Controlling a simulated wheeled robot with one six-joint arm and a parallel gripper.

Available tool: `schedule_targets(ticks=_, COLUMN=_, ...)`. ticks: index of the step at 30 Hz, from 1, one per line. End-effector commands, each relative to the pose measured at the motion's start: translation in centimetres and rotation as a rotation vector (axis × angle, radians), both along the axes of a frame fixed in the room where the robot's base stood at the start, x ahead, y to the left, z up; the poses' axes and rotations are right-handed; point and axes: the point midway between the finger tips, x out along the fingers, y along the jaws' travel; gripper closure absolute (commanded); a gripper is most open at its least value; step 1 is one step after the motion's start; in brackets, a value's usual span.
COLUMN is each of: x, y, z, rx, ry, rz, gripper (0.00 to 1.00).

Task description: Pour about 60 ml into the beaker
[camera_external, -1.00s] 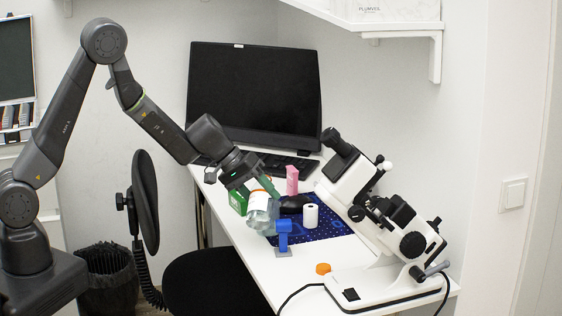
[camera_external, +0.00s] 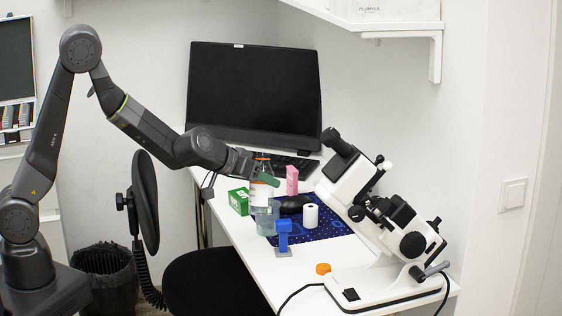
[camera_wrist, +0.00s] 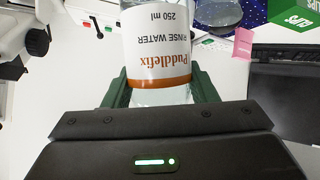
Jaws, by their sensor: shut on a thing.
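My gripper (camera_wrist: 160,95) is shut on a clear bottle with a white label that has an orange band and reads "Puddlefix rinse water 250 ml". In the external view the bottle (camera_external: 262,197) stands nearly upright in my gripper (camera_external: 266,176), above the table's front left part. Whether its base touches anything is unclear. In the wrist view a clear round glass vessel (camera_wrist: 218,13), probably the beaker, is cut off by the top edge. Its fill level cannot be read. In the external view I cannot clearly separate the beaker from the bottle.
A blue stand (camera_external: 283,236) is close right of the bottle. A green box (camera_external: 239,201), pink block (camera_external: 292,180) and white roll (camera_external: 311,216) are nearby. An orange cap (camera_external: 323,268) lies in front. The microscope (camera_external: 385,225) fills the right side; the monitor (camera_external: 255,95) stands behind.

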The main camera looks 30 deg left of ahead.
Motion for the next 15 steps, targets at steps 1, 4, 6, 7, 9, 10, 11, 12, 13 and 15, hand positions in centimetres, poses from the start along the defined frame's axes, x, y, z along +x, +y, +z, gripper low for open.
schedule_targets(ticks=1, x=-0.24, y=-0.10, z=0.01, rx=0.011, ry=-0.026, rz=-0.002, gripper=0.74)
schedule_targets(ticks=4, x=-0.43, y=-0.17, z=-0.01, rx=0.030, ry=-0.083, rz=-0.002, gripper=0.74)
schedule_targets(ticks=6, x=-0.57, y=-0.25, z=-0.01, rx=0.044, ry=-0.124, rz=-0.002, gripper=0.74)
schedule_targets(ticks=7, x=-0.65, y=-0.28, z=0.01, rx=0.049, ry=-0.141, rz=-0.003, gripper=0.74)
schedule_targets(ticks=9, x=-0.76, y=-0.31, z=-0.21, rx=0.062, ry=-0.177, rz=-0.003, gripper=0.74)
schedule_targets(ticks=10, x=-0.78, y=-0.31, z=-0.21, rx=0.067, ry=-0.192, rz=-0.001, gripper=0.74)
schedule_targets(ticks=11, x=-0.83, y=-0.32, z=-0.22, rx=0.071, ry=-0.205, rz=-0.001, gripper=0.74)
schedule_targets(ticks=12, x=-0.87, y=-0.34, z=-0.20, rx=0.076, ry=-0.223, rz=-0.001, gripper=0.74)
schedule_targets(ticks=13, x=-0.91, y=-0.36, z=-0.29, rx=0.081, ry=-0.236, rz=-0.002, gripper=0.74)
schedule_targets(ticks=15, x=-0.98, y=-0.41, z=-0.33, rx=0.089, ry=-0.261, rz=-0.002, gripper=0.74)
